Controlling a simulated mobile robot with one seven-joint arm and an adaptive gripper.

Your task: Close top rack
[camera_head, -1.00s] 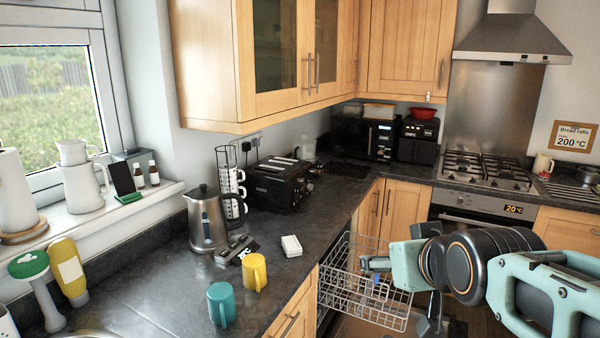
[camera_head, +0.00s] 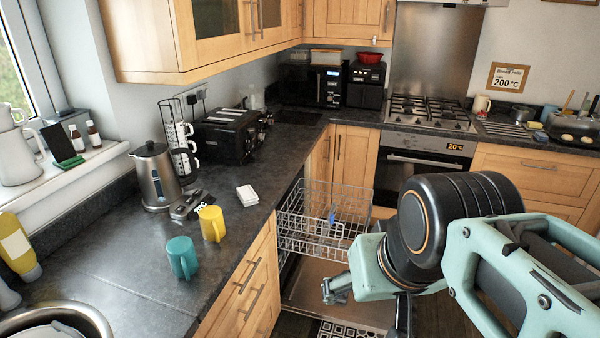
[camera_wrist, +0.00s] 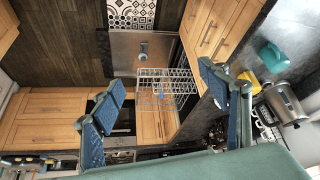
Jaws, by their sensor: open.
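The top rack (camera_head: 322,222) is a white wire basket pulled out of the dishwasher under the counter. A small blue item (camera_head: 331,218) shows in it. The open dishwasher door (camera_head: 335,300) lies flat below the rack. My gripper (camera_head: 337,288) is in front of the rack, low and to its right in the head view, and apart from it as far as I can see. In the wrist view my gripper (camera_wrist: 165,112) has its two blue fingers wide apart and empty. The rack (camera_wrist: 167,86) shows between them, farther off.
The dark counter (camera_head: 120,235) runs along the left, with a teal mug (camera_head: 182,258), a yellow mug (camera_head: 212,224) and a kettle (camera_head: 155,178) on it. Wooden drawers (camera_head: 242,285) stand left of the dishwasher. The oven (camera_head: 420,175) is at the back.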

